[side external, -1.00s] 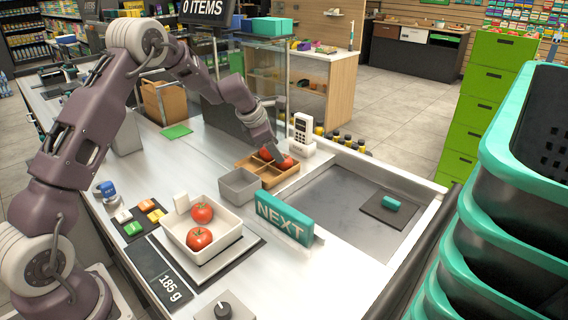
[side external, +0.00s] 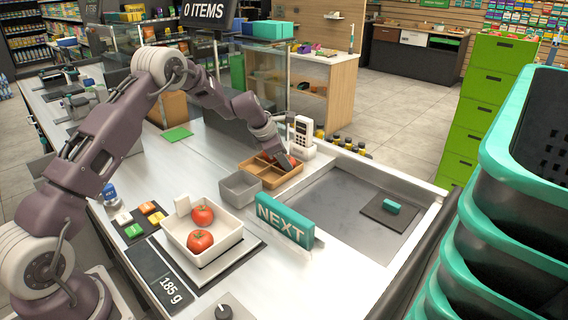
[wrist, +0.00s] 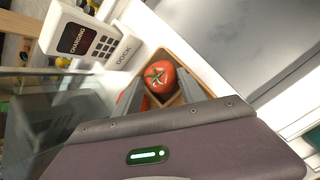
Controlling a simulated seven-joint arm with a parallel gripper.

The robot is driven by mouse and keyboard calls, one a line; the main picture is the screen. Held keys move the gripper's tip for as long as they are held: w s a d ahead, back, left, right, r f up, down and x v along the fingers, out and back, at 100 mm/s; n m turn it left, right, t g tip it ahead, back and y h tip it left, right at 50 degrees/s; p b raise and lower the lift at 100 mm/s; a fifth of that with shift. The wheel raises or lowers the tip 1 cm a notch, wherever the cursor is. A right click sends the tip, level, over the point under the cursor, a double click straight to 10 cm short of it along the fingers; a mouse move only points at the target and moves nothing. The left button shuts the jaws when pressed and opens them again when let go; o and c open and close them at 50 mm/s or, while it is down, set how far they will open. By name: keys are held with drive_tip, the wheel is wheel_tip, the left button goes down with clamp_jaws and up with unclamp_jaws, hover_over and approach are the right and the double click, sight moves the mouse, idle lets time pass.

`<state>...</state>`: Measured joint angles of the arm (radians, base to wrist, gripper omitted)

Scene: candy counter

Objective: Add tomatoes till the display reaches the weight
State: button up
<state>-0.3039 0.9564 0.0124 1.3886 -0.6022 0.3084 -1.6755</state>
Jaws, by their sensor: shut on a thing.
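My gripper (side external: 283,162) is down at the wooden divided crate (side external: 257,181), shut on a tomato (wrist: 159,76) in the wrist view. The side view mostly hides that tomato behind the fingers. Another tomato (side external: 267,156) sits in the crate to the left of the fingers. Two red tomatoes, a rear one (side external: 202,215) and a front one (side external: 199,241), lie in the white tray (side external: 228,242) on the scale. The scale's dark display (side external: 158,278) reads 185 g. A small white card (side external: 182,205) stands at the tray's rear; I cannot read any text on it.
A grey open bin (side external: 240,188) stands between crate and tray. A teal NEXT bar (side external: 284,222) is right of the tray. A white handset in its dock (side external: 303,133) stands close behind the crate. Stacked baskets (side external: 515,215) crowd the right.

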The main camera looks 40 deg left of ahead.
wheel_tip(320, 180, up, 8)
drive_tip(key=s+d+r+m+g+h, duration=0.1)
drive_tip(key=s+m, duration=0.5)
drive_tip(key=s, duration=0.6)
drive_tip(key=r+h, duration=0.1)
drive_tip(key=h, duration=0.1)
drive_tip(key=shift+s+m+h, duration=0.2)
drive_tip(key=shift+m+h, duration=0.1)
drive_tip(key=shift+m, duration=0.1)
drive_tip(key=shift+o, duration=0.2)
drive_tip(key=s+d+r+m+g+h, duration=0.1)
drive_tip(key=s+d+r+m+g, duration=0.1)
drive_tip(key=s+m, duration=0.3)
drive_tip(key=s+d+r+m+g+h, duration=0.1)
drive_tip(key=s+d+m, duration=0.4)
drive_tip(key=s, duration=0.8)
drive_tip(key=r+m+g, duration=0.1)
drive_tip(key=g, duration=0.1)
drive_tip(key=shift+s+d+r+g, duration=0.15)
drive_tip(key=shift+s+r+g, duration=0.05)
drive_tip(key=shift+r+g, duration=0.15)
drive_tip(key=shift+h, duration=0.3)
drive_tip(key=shift+f, duration=4.9)
drive_tip(key=shift+c, duration=0.2)
drive_tip(key=shift+f, duration=0.75)
drive_tip(key=o, duration=1.2)
